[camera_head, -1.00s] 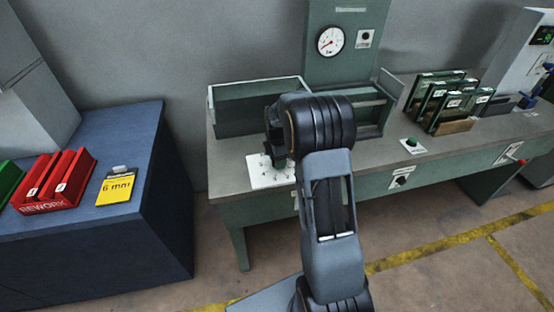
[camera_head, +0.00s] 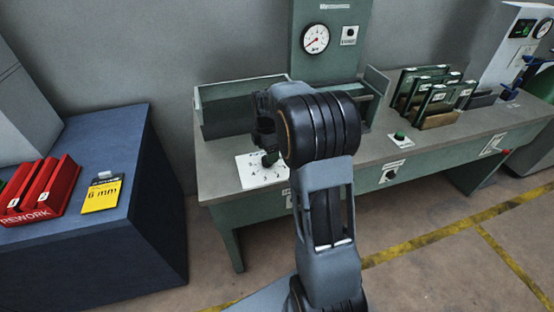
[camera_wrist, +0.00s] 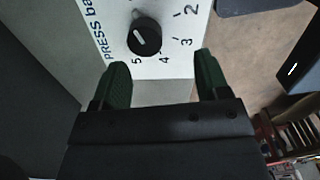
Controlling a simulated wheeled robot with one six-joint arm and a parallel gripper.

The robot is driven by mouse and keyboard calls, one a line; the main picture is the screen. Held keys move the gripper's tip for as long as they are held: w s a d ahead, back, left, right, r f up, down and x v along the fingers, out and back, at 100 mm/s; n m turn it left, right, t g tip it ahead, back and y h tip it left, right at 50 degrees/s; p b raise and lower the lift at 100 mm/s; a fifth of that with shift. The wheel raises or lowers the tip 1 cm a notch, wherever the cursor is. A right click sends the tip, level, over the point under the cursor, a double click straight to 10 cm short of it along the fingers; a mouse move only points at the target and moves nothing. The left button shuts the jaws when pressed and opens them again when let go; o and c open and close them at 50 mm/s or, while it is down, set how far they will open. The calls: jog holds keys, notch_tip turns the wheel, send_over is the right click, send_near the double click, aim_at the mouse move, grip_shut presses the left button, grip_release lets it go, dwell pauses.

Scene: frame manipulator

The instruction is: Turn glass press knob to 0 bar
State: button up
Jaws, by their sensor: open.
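The glass press knob (camera_wrist: 146,38) is round and black with a short white mark. In the head view the plate (camera_head: 252,178) lies on the bench top, with the knob (camera_head: 269,160) partly behind my arm. My gripper (camera_wrist: 162,72) is open and empty. Its green fingertips are short of the knob, which sits between their lines, nearer the left finger. The gauge (camera_head: 315,39) has a red needle.
A green-grey tray (camera_head: 205,118) stands behind the plate on the bench (camera_head: 225,190). A green button (camera_head: 400,136) and racked glass panes (camera_head: 425,95) are to the right. A blue table (camera_head: 120,235) with red REWORK bins (camera_head: 45,205) is at left.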

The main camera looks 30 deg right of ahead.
jog(key=s+a+r, duration=0.1)
jog(key=s+r, duration=0.2)
jog(key=s, duration=0.3)
jog(key=s+a+r+b, duration=0.1)
jog(key=s+r, duration=0.3)
jog(key=s, duration=0.2)
jog(key=shift+a+r, duration=0.2)
jog(key=shift+r, duration=0.1)
jog(key=shift+w, duration=0.1)
jog(key=s+a+m+t+p, duration=0.2)
jog(key=s+a+m, duration=0.6)
jog(key=m, duration=0.9)
jog(key=shift+s+a+t, duration=0.2)
jog(key=shift+s+t, duration=0.15)
jog(key=shift+t, duration=0.45)
